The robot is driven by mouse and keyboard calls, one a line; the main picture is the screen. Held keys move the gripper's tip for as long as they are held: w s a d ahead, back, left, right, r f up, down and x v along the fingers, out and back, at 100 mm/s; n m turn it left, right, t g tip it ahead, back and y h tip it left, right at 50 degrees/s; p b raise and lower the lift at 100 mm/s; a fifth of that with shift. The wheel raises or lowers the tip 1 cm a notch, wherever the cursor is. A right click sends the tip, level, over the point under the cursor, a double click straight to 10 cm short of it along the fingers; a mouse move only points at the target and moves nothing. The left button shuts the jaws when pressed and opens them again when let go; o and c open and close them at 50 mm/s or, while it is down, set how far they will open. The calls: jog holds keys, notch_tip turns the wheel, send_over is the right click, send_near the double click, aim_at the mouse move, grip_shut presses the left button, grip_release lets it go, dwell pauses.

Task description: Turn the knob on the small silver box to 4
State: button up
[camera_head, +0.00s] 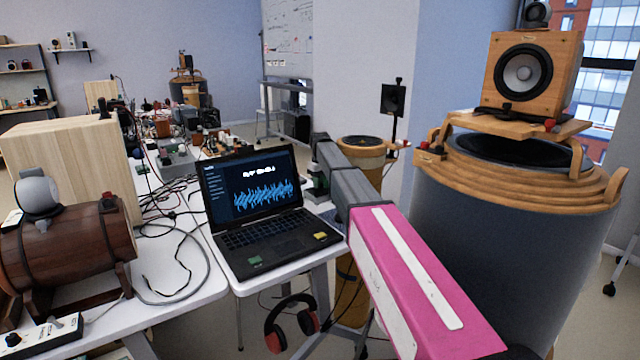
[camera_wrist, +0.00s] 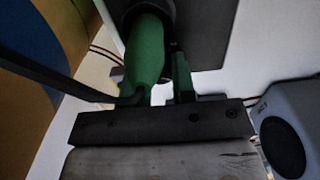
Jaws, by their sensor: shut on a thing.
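What the green object is, I cannot tell. A small grey box (camera_wrist: 290,125) with a dark round face is to the right of my gripper, apart from it; whether that face is a knob is unclear. In the head view, my pink and grey arm reaches past the right of the laptop, and a bit of green (camera_head: 313,172) shows by its far end. Any number marks on a knob are too small to read.
A wooden barrel (camera_head: 75,245) and a pale box with knobs (camera_head: 45,335) are at left. Cables and small devices crowd the table behind. A large dark drum (camera_head: 490,250) stands at right.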

jog(key=shift+m, duration=1.5)
jog(key=o, duration=0.9)
jog(key=shift+r, duration=0.15)
notch_tip(320, 180, up, 9)
jog(key=shift+r, duration=0.75)
